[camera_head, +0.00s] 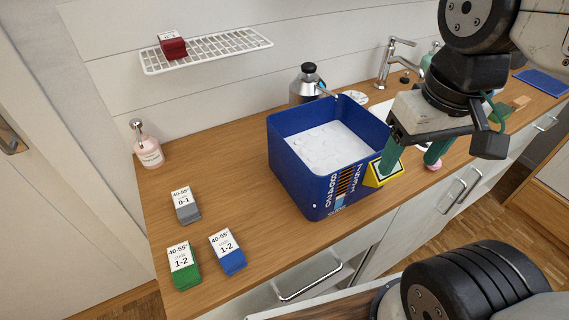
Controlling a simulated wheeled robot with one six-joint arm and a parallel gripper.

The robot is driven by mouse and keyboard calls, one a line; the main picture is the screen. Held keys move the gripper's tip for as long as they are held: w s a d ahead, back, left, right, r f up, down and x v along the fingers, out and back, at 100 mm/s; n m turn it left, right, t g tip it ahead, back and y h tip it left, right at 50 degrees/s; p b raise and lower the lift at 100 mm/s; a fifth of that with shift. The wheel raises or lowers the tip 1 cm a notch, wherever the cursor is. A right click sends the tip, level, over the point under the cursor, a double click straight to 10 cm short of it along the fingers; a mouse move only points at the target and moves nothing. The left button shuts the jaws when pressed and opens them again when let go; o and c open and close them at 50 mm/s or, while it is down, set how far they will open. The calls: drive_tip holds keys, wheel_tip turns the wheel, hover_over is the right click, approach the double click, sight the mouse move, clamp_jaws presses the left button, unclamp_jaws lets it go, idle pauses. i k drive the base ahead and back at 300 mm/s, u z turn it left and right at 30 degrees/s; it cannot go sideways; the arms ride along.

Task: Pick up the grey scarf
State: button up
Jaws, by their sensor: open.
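The grey scarf (189,214) appears to be the small folded grey bundle with a white label reading "0-1". It lies on the wooden counter (225,180) at the left, behind a green bundle (185,276) and a blue bundle (233,262), apart from both. My gripper (413,160) is at the right, far from the grey bundle. Its two green fingers are open and point down beside the right side of the blue box. I see nothing held between them.
A blue box (292,180) with white contents stands mid-counter, between my gripper and the grey bundle. A pink soap bottle (149,152) stands behind the bundle. A wall rack (225,51) holds a dark red bundle (172,47). A drawer (312,284) at the front is open.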

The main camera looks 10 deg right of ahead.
sight(187, 211)
drive_tip(key=k, duration=0.5)
drive_tip(key=z, duration=1.55)
drive_tip(key=k, duration=0.85)
drive_tip(key=u, duration=1.55)
drive_tip(key=i, duration=1)
drive_tip(key=z, duration=0.05)
